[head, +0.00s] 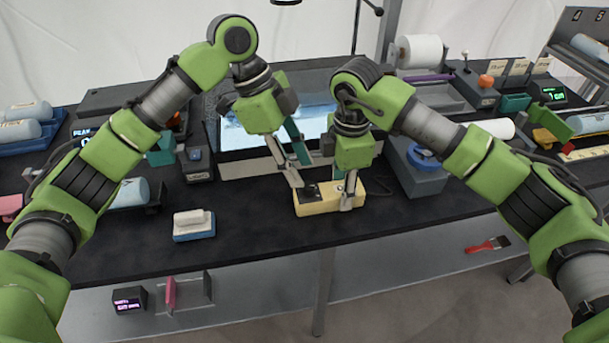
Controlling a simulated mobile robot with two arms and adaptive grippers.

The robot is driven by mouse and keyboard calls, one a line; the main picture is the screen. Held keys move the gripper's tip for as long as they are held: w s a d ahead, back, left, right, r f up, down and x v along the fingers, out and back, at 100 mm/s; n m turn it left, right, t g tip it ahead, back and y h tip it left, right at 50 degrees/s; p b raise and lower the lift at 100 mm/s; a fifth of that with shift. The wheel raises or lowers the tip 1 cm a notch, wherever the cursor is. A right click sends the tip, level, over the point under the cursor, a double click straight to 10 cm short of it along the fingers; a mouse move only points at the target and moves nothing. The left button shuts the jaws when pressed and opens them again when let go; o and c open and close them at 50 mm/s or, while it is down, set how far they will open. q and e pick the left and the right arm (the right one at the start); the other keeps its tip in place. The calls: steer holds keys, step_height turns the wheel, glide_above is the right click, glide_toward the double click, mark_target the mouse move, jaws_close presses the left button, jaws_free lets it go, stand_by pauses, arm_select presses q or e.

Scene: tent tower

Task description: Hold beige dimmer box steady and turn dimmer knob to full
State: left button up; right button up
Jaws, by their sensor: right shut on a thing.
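The beige dimmer box (320,208) sits near the front of the dark table, in the middle of the head view. A dark part, apparently the dimmer knob (310,192), shows on the left of its top. My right gripper (345,190) points down and is shut on the right part of the box, one finger on the front face and the other behind. My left gripper (301,175) reaches down at a slant, with its fingers apart and its tips just above or at the knob. Whether they touch it, and how the knob is turned, I cannot tell.
A lit panel (240,137) lies behind the box. A grey block with a blue ring (423,157) stands close to its right. A white and blue block (194,225) lies to the left. The table is clear between that block and the box.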

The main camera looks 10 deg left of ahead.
arm_select(q)
steer(key=v, duration=0.7)
steer(key=shift+r, duration=0.3)
arm_select(e)
steer(key=o, duration=1.3)
steer(key=shift+c, duration=0.2)
steer(key=shift+r, duration=0.15)
